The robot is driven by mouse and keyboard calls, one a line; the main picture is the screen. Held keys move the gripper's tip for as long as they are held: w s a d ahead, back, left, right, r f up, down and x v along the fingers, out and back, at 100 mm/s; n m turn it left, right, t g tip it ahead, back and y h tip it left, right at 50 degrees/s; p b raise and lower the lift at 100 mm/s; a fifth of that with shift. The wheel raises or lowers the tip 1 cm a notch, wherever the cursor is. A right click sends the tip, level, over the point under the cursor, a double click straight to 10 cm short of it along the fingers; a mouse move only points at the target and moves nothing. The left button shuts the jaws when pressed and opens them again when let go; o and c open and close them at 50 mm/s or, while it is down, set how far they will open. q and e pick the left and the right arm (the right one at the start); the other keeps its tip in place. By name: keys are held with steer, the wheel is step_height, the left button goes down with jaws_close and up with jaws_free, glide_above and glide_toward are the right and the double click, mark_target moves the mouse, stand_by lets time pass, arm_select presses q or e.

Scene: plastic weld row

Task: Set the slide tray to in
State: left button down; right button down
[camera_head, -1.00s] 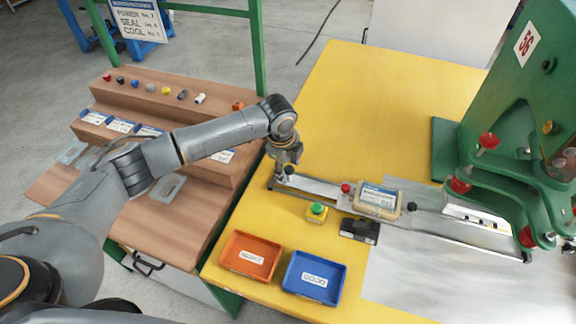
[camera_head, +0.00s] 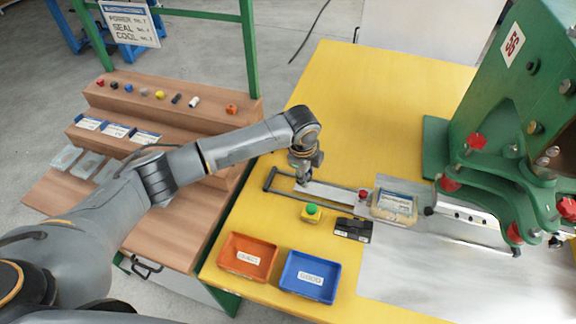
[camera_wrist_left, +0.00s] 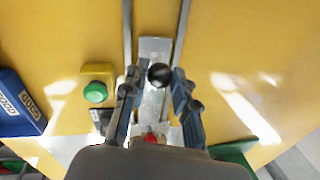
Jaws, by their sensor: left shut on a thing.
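The slide tray (camera_head: 335,193) is a metal plate on rails (camera_head: 269,180) running across the yellow table towards the green press (camera_head: 505,115). A beige fixture with a white-and-blue labelled piece (camera_head: 394,207) sits at its right part, close to the press. My left gripper (camera_head: 304,180) is at the tray's left end, shut on its black ball knob (camera_wrist_left: 159,75). In the left wrist view the knob shows between my left gripper's fingers (camera_wrist_left: 158,85). The left end of the rails is bare behind the tray. My right gripper is not in view.
A green button on a yellow box (camera_head: 311,211) and a black box (camera_head: 354,229) stand just in front of the rails. An orange bin (camera_head: 238,270) and a blue bin (camera_head: 335,283) are nearer. A wooden stepped rack (camera_head: 215,120) stands left. The yellow table behind the rails is clear.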

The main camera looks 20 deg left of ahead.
arm_select(q)
glide_above(341, 197)
steer(key=shift+d, duration=0.1)
steer(key=shift+w, duration=0.1)
stand_by(0.3)
steer(key=c, duration=1)
jaws_free()
steer(key=shift+c, duration=0.2)
step_height(341, 197, up, 12)
steer(key=s, duration=0.2)
steer(key=shift+s+a+f, duration=0.15)
steer(key=shift+a, duration=0.2)
